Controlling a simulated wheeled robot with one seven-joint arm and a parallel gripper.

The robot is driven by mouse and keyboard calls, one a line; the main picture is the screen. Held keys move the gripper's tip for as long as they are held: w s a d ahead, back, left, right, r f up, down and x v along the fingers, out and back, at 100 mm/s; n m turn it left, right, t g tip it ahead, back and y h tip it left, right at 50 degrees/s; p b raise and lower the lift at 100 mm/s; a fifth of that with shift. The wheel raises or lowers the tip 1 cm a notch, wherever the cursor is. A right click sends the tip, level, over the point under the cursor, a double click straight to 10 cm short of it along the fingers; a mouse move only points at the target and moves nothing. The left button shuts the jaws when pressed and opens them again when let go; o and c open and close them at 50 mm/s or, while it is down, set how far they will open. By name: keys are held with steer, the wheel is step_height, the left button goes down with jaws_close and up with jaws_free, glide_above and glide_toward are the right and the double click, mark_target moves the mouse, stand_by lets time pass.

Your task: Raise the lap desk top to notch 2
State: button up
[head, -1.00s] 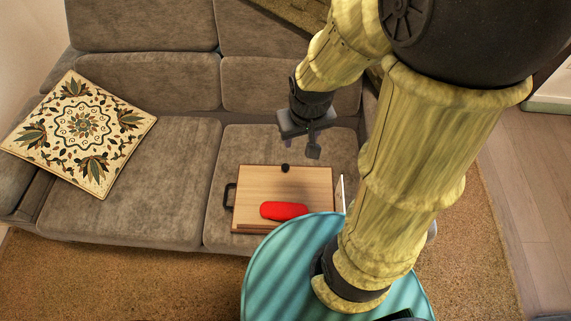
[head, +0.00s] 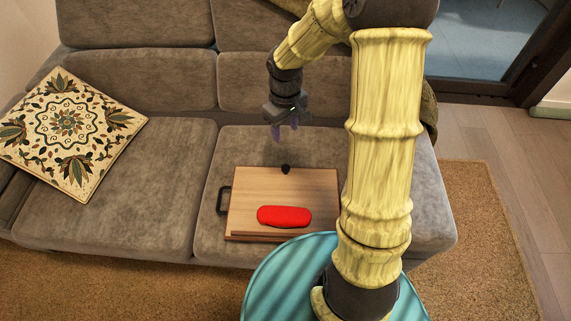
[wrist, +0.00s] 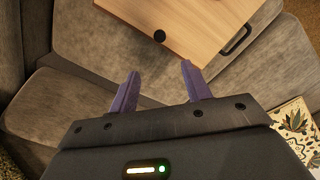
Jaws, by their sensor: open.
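The lap desk (head: 325,190) lies on the right seat cushion of the sofa, its wooden top looking flat. A black knob (head: 286,169) sits at the middle of its back edge, and a black handle (head: 223,201) is on its left side. A red case (head: 284,216) lies on the top near the front. My gripper (head: 285,135) is open and empty, above the seat just behind the knob. In the wrist view the two purple fingers (wrist: 160,85) are apart, with the knob (wrist: 159,36) beyond them. The desk's notches are not visible.
A patterned pillow (head: 70,130) leans on the sofa's left side. The sofa backrest (head: 140,80) rises behind my gripper. A round teal surface (head: 270,285) stands in front of the desk. The left seat cushion (head: 110,200) is mostly clear.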

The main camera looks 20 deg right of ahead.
mark_target(286, 167)
step_height(286, 167, down, 17)
steer(key=b, duration=0.6)
steer(key=shift+f+b, duration=0.2)
steer(key=shift+b, duration=0.15)
steer(key=shift+r, duration=0.1)
jaws_close()
